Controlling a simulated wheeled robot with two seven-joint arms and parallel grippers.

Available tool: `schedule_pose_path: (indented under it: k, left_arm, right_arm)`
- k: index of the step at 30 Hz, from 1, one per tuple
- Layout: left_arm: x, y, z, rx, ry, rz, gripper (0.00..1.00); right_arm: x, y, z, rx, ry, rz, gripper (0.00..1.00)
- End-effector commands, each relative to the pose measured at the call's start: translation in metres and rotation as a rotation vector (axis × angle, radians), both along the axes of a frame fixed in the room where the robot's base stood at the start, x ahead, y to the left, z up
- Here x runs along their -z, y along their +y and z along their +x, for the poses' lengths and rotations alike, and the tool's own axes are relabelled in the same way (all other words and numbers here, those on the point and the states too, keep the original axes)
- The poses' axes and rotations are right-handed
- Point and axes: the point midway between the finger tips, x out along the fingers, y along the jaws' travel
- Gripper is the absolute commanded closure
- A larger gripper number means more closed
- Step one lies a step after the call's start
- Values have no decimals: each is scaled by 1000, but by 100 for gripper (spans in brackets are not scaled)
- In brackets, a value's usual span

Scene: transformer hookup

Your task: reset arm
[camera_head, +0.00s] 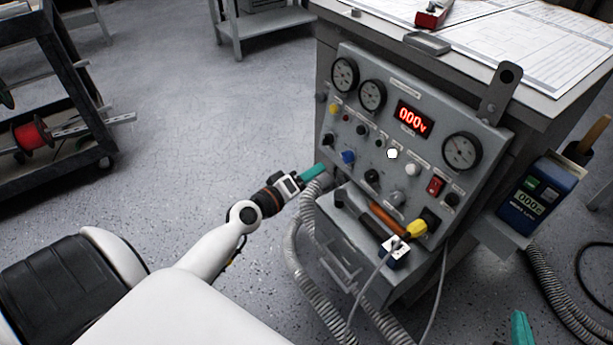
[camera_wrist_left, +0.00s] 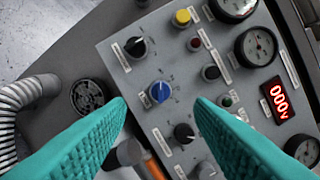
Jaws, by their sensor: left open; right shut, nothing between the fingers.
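My left gripper (camera_head: 314,174) reaches in from the left, with its teal fingers close to the left edge of the grey control panel (camera_head: 400,88). In the left wrist view the fingers (camera_wrist_left: 160,105) are spread apart with nothing between them. The blue knob (camera_wrist_left: 160,91) on the panel shows beyond the gap between the fingers, and I cannot tell how far away it is. My right gripper (camera_head: 521,328) shows only as a teal finger end at the bottom right of the head view, shut and empty.
The panel carries gauges, knobs and a red display (camera_head: 412,118) reading 000. Grey corrugated hoses (camera_head: 303,255) hang at its lower left. A blue meter (camera_head: 538,198) stands to its right. A dark shelf rack (camera_head: 50,170) is at the left. The floor between rack and panel is clear.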

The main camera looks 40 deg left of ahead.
Motion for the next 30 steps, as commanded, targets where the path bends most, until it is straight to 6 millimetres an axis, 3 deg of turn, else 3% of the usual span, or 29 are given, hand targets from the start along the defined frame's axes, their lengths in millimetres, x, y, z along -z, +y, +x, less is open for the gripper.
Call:
schedule_pose_path:
  k: [5, 22, 26, 30]
  left_arm:
    - [-1, 1, -9, 1, 1, -1, 52]
    - [-1, -1, -10, 4, 0, 5, 52]
    - [-1, -23, -17, 49, 2, 79, 52]
    - [-2, -72, -36, 146, 1, 263, 52]
  right_arm:
    - [-3, 1, 1, -1, -19, 5, 100]
    - [-3, 1, 1, -2, -19, 6, 100]
    - [-3, 1, 1, -2, -20, 6, 100]
    - [-3, 1, 1, -2, -20, 6, 100]
